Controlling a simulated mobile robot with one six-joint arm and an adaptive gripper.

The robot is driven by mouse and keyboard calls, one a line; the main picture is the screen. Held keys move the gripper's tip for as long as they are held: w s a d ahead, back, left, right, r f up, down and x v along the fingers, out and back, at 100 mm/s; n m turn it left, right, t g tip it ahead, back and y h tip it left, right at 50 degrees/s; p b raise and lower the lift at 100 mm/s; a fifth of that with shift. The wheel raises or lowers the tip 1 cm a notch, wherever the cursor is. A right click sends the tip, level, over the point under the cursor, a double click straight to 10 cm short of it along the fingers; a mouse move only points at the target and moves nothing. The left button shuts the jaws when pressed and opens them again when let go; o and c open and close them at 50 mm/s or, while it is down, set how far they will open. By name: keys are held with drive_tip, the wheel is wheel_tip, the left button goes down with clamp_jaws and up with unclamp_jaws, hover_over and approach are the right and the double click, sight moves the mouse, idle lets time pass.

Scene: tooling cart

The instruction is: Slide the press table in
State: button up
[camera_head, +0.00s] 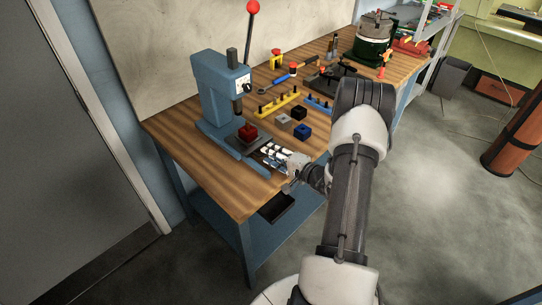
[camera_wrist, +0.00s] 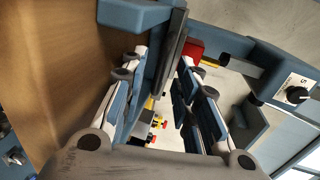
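The blue press (camera_head: 220,95) stands at the near left end of the wooden bench. A red block (camera_head: 248,132) sits on its dark press table (camera_head: 247,142), low in front of the column; the red block also shows in the wrist view (camera_wrist: 194,50). My gripper (camera_head: 270,152) is low at the front right of the press table. In the wrist view my gripper (camera_wrist: 165,80) has its two fingers apart. A dark grey edge with blue beside it (camera_wrist: 172,45) reaches between or just past the fingertips; I cannot tell whether they touch it.
The press's red-knobbed lever (camera_head: 253,7) rises above it. A yellow rack (camera_head: 279,104), a black block (camera_head: 299,112) and a blue block (camera_head: 302,131) lie right of the press. A green machine (camera_head: 374,38) stands farther back. The bench's near left corner is clear.

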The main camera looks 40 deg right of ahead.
drive_tip(key=shift+w, duration=0.45)
drive_tip(key=shift+c, duration=0.3)
clamp_jaws()
